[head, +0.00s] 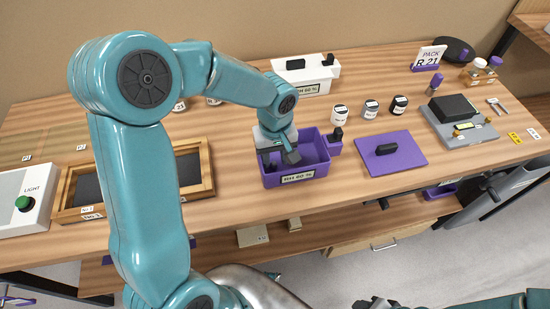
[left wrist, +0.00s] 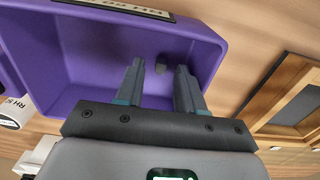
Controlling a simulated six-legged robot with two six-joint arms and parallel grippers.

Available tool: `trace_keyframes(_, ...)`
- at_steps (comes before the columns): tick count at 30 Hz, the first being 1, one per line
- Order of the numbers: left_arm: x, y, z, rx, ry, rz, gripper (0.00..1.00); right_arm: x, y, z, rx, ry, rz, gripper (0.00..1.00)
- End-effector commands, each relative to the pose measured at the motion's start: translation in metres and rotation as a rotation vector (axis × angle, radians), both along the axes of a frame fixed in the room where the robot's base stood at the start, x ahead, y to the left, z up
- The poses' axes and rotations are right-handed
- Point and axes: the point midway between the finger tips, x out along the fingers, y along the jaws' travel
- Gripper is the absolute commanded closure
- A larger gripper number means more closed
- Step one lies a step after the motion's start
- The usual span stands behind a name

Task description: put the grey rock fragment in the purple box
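The open purple box (head: 312,158) stands near the table's front edge, with a white label on its front. My left gripper (head: 291,156) reaches down over the box's left part. In the left wrist view my left gripper (left wrist: 161,75) is open, its two fingers apart and pointing into the purple box (left wrist: 100,60). A small grey lump, which looks like the grey rock fragment (left wrist: 161,62), shows inside the box beyond the gap between the fingers. The fingers do not grip it. My right gripper (head: 375,303) is only partly in view at the bottom edge.
A purple lid (head: 402,158) with a black handle lies right of the box. A wooden frame tray (head: 207,165) stands to the left, beside the light switch box (head: 38,190). Small jars (head: 340,115) and a white box (head: 305,78) stand behind. A grey scale (head: 470,131) is at right.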

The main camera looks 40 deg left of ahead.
Motion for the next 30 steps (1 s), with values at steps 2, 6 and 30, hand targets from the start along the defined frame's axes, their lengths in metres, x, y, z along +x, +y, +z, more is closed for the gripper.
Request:
trace_keyframes(2,0.001,0.000,0.020,0.000,-0.008,0.000,0.62,0.000,0.000,0.002,0.000,0.000,0.000,0.57)
trace_keyframes(6,0.001,0.000,0.054,0.000,-0.006,-0.001,0.62,0.000,0.000,0.005,0.000,0.001,0.000,0.57)
trace_keyframes(30,0.000,0.000,0.106,-0.001,0.001,-0.001,0.62,0.000,0.000,0.008,0.000,0.001,0.000,0.57)
